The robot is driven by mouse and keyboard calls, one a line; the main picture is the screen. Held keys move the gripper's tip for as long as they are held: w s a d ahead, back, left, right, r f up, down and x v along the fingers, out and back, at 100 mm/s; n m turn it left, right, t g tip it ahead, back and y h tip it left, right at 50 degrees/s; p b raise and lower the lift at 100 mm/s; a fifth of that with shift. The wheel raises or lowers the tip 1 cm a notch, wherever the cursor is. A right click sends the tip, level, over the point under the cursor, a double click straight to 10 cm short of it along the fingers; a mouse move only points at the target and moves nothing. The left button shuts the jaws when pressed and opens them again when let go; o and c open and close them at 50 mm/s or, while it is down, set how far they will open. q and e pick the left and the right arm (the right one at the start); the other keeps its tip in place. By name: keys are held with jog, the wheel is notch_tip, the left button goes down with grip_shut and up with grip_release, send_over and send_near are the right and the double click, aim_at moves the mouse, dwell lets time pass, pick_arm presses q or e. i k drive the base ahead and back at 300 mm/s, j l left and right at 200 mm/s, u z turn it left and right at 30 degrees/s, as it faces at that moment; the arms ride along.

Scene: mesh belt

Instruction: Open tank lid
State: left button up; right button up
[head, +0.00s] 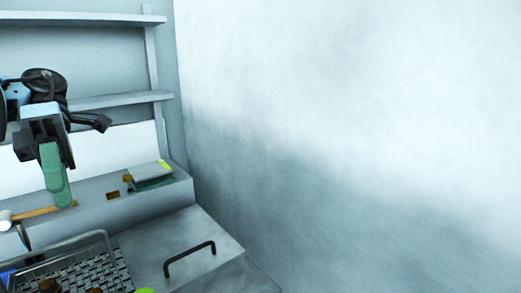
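A grey flat-topped box, which looks like the tank with its lid (215,235), stands at the lower middle. A black bar handle (190,258) is fixed on its top. The top lies flat and looks closed. My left gripper (62,195) hangs at the left with its green finger part pointing down, above the grey ledge and well to the left of the handle. It does not touch the handle. The fingers overlap from this side, so their opening is hidden. My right gripper is not in view.
A wire-mesh basket (108,241) with brown pieces stands left of the lid. A wooden-handled mallet (45,212) lies near my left gripper. A grey case with a yellow-green edge (152,173) rests on the back ledge. Shelves (115,99) rise behind; a pale wall fills the right.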

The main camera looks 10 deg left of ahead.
aim_at(166, 253)
jog(key=k+l, duration=0.15)
jog(key=k, duration=0.55)
jog(key=k+l, duration=0.2)
jog(key=k, duration=0.45)
